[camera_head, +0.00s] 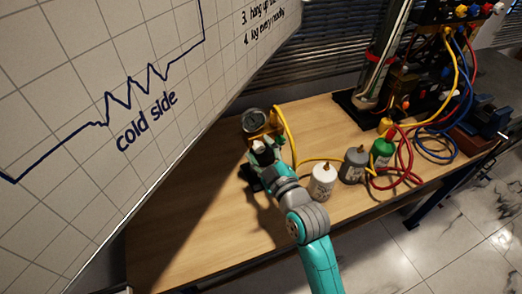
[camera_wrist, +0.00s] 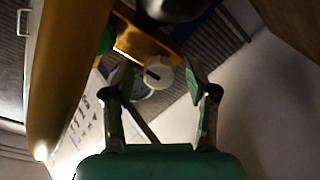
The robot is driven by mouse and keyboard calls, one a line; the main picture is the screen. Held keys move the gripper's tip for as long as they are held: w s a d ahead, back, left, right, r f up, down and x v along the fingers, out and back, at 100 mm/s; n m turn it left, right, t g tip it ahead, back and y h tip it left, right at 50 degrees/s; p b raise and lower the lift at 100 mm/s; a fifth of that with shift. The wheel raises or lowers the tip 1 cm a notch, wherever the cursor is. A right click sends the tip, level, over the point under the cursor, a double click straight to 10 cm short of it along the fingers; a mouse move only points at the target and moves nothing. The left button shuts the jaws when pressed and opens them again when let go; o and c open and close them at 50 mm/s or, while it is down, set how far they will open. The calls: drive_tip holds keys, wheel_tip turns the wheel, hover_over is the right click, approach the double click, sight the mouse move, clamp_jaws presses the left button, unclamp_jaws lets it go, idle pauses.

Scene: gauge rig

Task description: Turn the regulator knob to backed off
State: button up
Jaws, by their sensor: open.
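The regulator has a brass-coloured body (camera_wrist: 143,44) and a pale knob (camera_wrist: 158,74) with a dark line on its face. In the wrist view the knob appears between the two fingertips of my open gripper (camera_wrist: 163,76), with a visible gap to the right finger. I cannot tell whether the left finger touches it or how deep the knob sits between them. In the head view a round dark gauge (camera_head: 254,121) stands above the brass body, and my gripper (camera_head: 256,170) is just in front of it.
White (camera_head: 322,183), grey (camera_head: 353,165) and green (camera_head: 382,153) canisters stand right of my arm on the wooden table (camera_head: 205,205). Yellow, red and blue hoses lead to a rig (camera_head: 430,75). A whiteboard (camera_head: 95,95) stands close on the left.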

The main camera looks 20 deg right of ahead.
drive_tip(key=s, duration=1.2)
drive_tip(key=shift+d, duration=0.45)
